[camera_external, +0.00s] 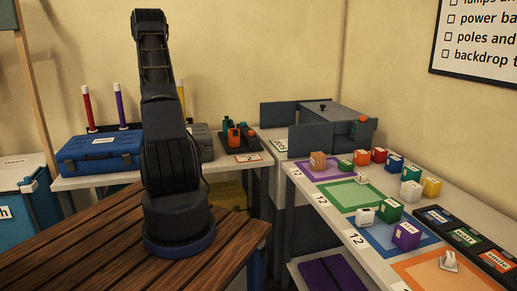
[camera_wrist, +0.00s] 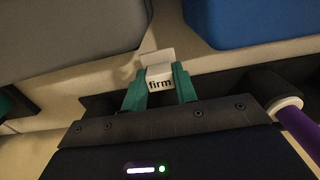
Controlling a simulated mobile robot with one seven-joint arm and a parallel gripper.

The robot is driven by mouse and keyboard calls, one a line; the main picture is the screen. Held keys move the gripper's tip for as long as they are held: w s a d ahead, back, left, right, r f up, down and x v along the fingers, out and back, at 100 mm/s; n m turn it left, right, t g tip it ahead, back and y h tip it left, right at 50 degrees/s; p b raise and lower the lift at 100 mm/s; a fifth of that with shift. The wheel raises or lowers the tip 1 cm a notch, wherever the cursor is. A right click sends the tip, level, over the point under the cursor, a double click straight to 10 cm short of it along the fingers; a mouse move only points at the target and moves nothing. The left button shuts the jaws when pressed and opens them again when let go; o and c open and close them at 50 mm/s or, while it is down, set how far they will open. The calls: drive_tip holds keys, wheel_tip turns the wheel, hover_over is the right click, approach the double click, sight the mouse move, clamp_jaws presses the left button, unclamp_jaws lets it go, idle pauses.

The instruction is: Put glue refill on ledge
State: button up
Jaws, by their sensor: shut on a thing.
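The label faces the camera. I take this block to be the glue refill, though the word "glue" is not readable. In the external view my gripper and the block are hidden behind my arm, which rises over the wooden top. I cannot tell which surface is the ledge.
A blue toolbox (camera_external: 101,152) and a grey case (camera_external: 201,140) stand on the back table. Upright poles stand behind, including a purple one (camera_external: 120,107). A dark cabinet (camera_external: 333,125) fills the corner. The right table (camera_external: 331,214) holds coloured mats and several small blocks.

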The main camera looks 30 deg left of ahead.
drive_tip(key=shift+f, duration=2.7)
drive_tip(key=shift+f, duration=0.1)
drive_tip(key=o, duration=1)
drive_tip(key=shift+o, duration=0.2)
wheel_tip(320, 180, up, 12)
drive_tip(key=shift+r, duration=0.1)
